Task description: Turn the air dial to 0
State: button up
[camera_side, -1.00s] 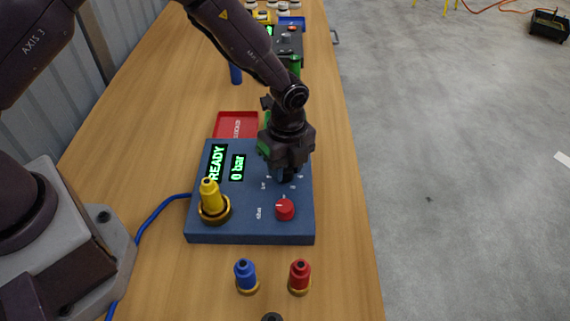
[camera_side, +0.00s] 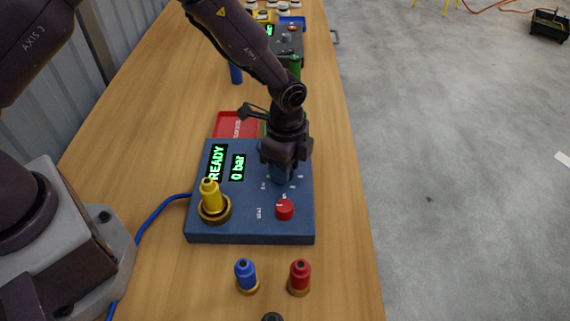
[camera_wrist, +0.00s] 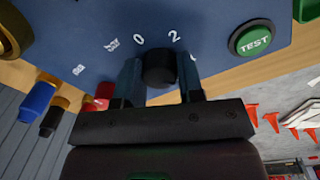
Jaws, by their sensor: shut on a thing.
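The air dial (camera_wrist: 159,68) is a dark round knob on the blue panel, near the printed marks 0, 2 and part of a 4 in the wrist view. My gripper (camera_wrist: 160,78) is shut on it, one finger on each side. In the side view my gripper (camera_side: 283,176) points down at the panel's right part and hides the dial. The dial's pointer is not clear. The blue panel (camera_side: 265,228) has lit displays (camera_side: 217,163) reading READY and 0 bar.
A yellow fitting (camera_side: 210,195) and a red knob (camera_side: 285,209) stand on the panel near my gripper. Blue (camera_side: 246,274) and red (camera_side: 300,274) bottle-shaped pieces stand in front. A red tray (camera_side: 228,121) lies behind. A green TEST button (camera_wrist: 252,38) is beside the dial.

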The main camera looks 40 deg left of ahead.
jog(key=n, duration=0.4)
jog(key=shift+n, duration=0.3)
jog(key=n, duration=0.3)
jog(key=shift+r+n, duration=0.1)
jog(key=shift+n, duration=0.3)
jog(key=n, duration=0.4)
jog(key=shift+s+t, duration=0.1)
jog(key=shift+t, duration=0.2)
jog(key=n, duration=1.1)
jog(key=shift+d, duration=0.1)
jog(key=n, duration=0.6)
jog(key=shift+n+t, duration=0.3)
jog(key=o, duration=0.9)
